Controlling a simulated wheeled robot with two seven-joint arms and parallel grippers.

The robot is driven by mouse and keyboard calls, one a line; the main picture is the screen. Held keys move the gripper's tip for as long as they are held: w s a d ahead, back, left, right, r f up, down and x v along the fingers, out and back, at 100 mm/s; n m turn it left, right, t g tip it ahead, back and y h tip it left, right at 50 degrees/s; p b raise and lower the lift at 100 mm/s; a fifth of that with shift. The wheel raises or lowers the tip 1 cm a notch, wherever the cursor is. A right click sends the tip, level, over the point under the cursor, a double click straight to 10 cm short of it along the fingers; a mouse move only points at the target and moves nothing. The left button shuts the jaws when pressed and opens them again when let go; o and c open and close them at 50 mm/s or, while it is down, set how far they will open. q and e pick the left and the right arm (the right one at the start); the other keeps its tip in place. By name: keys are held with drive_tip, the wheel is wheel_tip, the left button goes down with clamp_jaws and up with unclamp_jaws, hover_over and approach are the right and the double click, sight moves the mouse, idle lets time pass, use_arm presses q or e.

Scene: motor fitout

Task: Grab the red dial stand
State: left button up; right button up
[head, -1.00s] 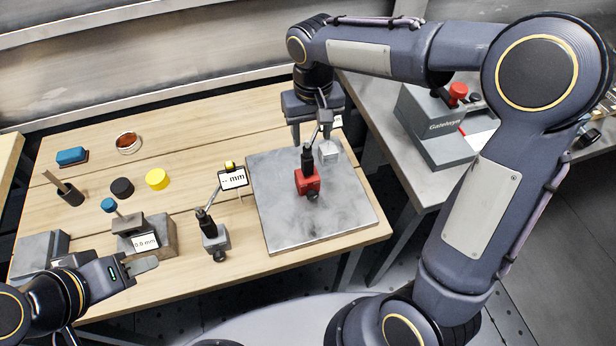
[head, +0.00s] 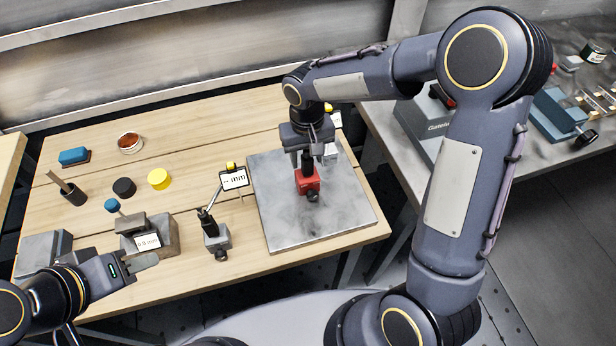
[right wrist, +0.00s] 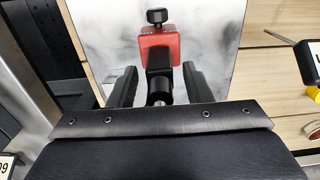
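The red dial stand (head: 308,182) stands on the grey surface plate (head: 330,225); its red base and black knob show in the head view. My right gripper (head: 308,160) is over the stand from behind and hides its upper part. In the right wrist view the red base (right wrist: 160,48) lies just beyond the fingers. The stand's black post (right wrist: 159,75) is between the two open fingers of my right gripper (right wrist: 160,86), with a gap on each side. My left gripper (head: 145,262) is at the lower left, away from the stand; its finger gap cannot be made out.
A second, grey-based dial stand (head: 215,236) with a "mm" display (head: 234,179) stands left of the plate. A grey block (head: 150,236) is near my left gripper. Yellow (head: 159,179) and black (head: 124,188) round pieces lie on the wooden table. A grey device (head: 425,125) is on the right bench.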

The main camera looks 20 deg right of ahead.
clamp_jaws()
drive_tip(key=shift+r, duration=0.15)
idle(1.0)
